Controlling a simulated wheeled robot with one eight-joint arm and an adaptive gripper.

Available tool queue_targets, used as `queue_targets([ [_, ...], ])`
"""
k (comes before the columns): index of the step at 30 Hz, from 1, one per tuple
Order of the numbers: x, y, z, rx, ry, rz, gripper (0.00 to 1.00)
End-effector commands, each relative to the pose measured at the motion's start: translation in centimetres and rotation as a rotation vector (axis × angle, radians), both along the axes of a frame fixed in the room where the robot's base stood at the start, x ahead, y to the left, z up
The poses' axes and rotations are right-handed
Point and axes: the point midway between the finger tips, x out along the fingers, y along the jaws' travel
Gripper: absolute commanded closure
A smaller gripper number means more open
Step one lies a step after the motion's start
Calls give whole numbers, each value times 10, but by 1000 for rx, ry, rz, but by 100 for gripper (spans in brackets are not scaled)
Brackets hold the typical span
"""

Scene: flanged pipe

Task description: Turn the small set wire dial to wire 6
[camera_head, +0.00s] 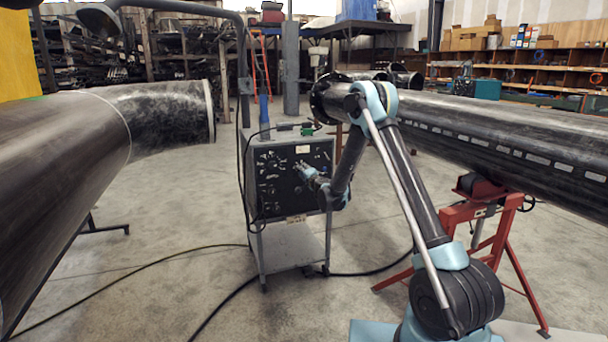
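The welding machine (290,152) is a grey box with a black front panel, standing on a wheeled cart in the middle of the head view. Several small dials and knobs sit on the panel, mostly on its left side (268,165). They are too small to read, so I cannot tell which is the set wire dial or where it points. My gripper (302,169) is at the middle of the panel, its tip at or very near the panel face. Its fingers are too small to tell open from shut. The gripper and wrist hide part of the panel's right half.
A large pipe with an elbow (165,115) lies at left. Another long pipe (500,135) rests on a red stand (480,215) at right. Black cables (150,270) run over the floor by the cart (295,245). The floor in front of the cart is otherwise open.

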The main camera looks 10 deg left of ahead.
Motion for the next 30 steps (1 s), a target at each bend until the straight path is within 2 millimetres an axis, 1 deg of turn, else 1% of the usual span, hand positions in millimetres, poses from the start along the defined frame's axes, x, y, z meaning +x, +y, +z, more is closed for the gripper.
queue_targets([
  [10, 0, -4, -1, 19, 11, -5, 100],
  [11, 0, -4, -1, 19, 11, -5, 73],
  [12, 0, -4, -1, 19, 11, -5, 64],
  [13, 0, -4, -1, 19, 11, -4, 57],
  [24, -1, -3, 0, 18, 11, -3, 57],
  [28, -10, -8, 0, 16, 11, -4, 57],
  [30, -19, -13, 0, 16, 11, -4, 57],
])
